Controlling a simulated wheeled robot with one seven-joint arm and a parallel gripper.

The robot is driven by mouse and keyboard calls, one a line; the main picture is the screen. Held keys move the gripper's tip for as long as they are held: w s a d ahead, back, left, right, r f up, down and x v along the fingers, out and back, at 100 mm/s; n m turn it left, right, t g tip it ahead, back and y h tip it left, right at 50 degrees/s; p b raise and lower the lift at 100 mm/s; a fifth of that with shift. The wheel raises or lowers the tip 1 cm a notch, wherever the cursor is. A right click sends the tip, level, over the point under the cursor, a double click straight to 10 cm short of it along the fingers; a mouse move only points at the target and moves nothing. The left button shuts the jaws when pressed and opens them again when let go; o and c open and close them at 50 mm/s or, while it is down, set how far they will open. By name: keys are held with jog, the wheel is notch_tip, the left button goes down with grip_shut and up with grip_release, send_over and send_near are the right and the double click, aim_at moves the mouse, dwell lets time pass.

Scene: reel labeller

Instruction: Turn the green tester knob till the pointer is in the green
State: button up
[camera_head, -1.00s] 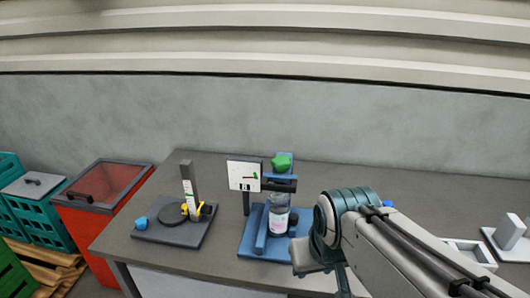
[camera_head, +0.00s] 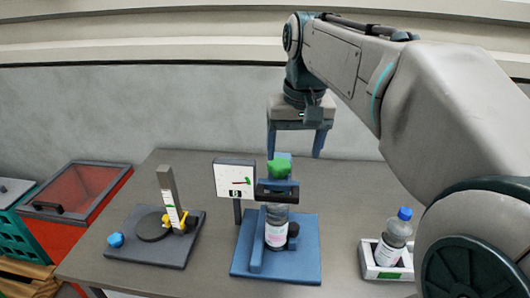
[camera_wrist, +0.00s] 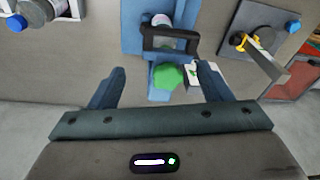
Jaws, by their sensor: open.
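The green tester knob (camera_head: 279,168) sits on top of the blue tester stand (camera_head: 306,258). A labelled bottle (camera_head: 276,234) stands in the stand under a dark bracket. A white gauge plate (camera_head: 228,172) stands left of the knob, with a small green mark and a thin pointer. The pointer's exact place against the green is too small to tell. My gripper (camera_head: 295,152) is open, pointing down above the knob. In the wrist view the knob (camera_wrist: 168,76) shows between the spread fingers of my gripper (camera_wrist: 162,76), with nothing held.
A dark fixture (camera_head: 185,249) with a round disc, scale post and blue knob stands at left. A blue-capped bottle (camera_head: 396,238) is in a white tray (camera_head: 368,266) at right. A red bin (camera_head: 62,234) stands left of the table.

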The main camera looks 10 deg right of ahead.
notch_tip(320, 180, up, 5)
jog(key=g+b, duration=0.1)
jog(key=b, duration=0.2)
send_over(280, 163)
jog(key=shift+m+g, duration=0.3)
jog(key=shift+g, duration=0.1)
notch_tip(280, 163, down, 13)
jog(key=b, duration=0.3)
jog(key=shift+f+b, duration=0.1)
jog(key=shift+b, duration=0.3)
jog(key=c, duration=1)
